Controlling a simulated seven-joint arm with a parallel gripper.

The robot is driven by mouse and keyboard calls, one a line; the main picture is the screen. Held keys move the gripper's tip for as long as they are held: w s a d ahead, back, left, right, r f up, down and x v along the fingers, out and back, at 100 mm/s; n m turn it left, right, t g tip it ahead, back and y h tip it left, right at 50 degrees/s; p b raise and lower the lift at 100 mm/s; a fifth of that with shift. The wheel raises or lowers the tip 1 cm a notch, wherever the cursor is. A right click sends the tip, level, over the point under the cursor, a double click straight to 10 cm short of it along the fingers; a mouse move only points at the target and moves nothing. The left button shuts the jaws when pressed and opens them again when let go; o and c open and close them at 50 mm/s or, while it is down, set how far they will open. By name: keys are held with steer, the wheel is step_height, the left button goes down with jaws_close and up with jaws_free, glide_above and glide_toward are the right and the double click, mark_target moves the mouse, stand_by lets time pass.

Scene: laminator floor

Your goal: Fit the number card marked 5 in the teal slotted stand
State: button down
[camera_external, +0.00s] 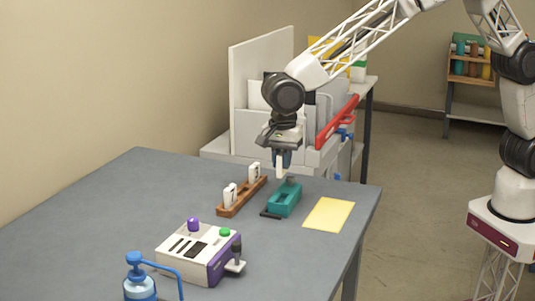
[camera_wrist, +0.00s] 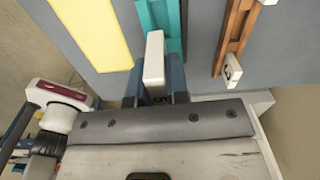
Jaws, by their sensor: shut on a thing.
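My gripper (camera_external: 282,160) points down and is shut on a white card (camera_external: 281,171), which stands upright between the fingers. The teal slotted stand (camera_external: 284,203) is on the table below the card. The card's lower end appears just above the stand's far end, apart from it. In the wrist view the teal stand (camera_wrist: 162,14) is partly hidden behind the card.
A brown wooden rack (camera_external: 241,199) with two white cards (camera_external: 229,195) stands left of the stand. A yellow sheet (camera_external: 329,213) lies to its right. A white-and-purple box (camera_external: 198,254) and blue pump bottle (camera_external: 139,283) are in front.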

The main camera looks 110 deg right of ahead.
steer(key=shift+f, duration=2.75)
steer(key=shift+f, duration=1.25)
stand_by(3.2)
steer(key=c, duration=1)
jaws_free()
steer(key=shift+c, duration=0.2)
steer(key=shift+o, duration=0.5)
